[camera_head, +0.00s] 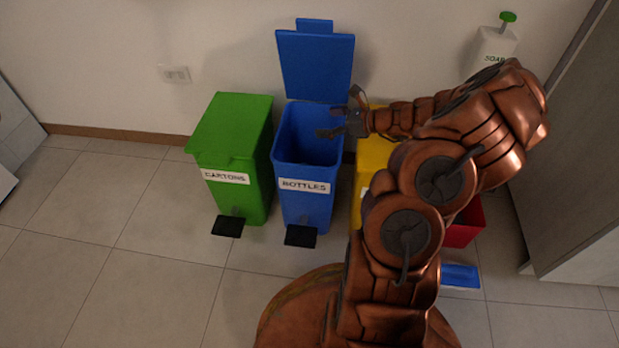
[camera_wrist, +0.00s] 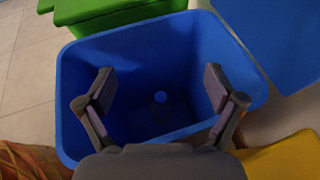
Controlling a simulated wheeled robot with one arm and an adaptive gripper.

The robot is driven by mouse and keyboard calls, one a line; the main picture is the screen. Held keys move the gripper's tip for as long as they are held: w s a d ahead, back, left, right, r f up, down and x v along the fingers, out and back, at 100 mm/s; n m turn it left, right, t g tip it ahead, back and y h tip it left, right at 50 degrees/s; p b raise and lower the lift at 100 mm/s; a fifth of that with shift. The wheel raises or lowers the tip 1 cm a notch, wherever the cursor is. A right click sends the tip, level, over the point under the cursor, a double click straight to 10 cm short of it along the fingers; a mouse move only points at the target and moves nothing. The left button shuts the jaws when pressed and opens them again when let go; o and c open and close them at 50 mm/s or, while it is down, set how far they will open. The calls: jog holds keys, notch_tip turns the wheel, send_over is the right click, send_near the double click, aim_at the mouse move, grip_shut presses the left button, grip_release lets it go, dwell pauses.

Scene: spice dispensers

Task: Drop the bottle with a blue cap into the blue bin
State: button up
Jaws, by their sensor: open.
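The blue bin (camera_head: 304,205), labelled BOTTLES, stands on the floor with its lid (camera_head: 315,65) raised against the wall. My gripper (camera_head: 334,115) is over the bin's open mouth, toward its right side. In the wrist view my gripper (camera_wrist: 158,92) has its two fingers spread wide apart with nothing between them. The bottle's blue cap (camera_wrist: 160,97) shows deep inside the bin (camera_wrist: 72,105), below the fingers and apart from them. The bottle's body is dark and hard to make out.
A closed green bin (camera_head: 230,150) labelled CARTONS stands left of the blue bin. A yellow bin (camera_head: 372,155) and a red bin (camera_head: 466,226) stand to the right, partly behind my arm. A soap bottle (camera_head: 494,48) is at the back right. The floor at left is clear.

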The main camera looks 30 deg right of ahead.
jog(key=v, duration=0.8)
jog(key=shift+s+r, duration=0.1)
jog(key=shift+r, duration=0.05)
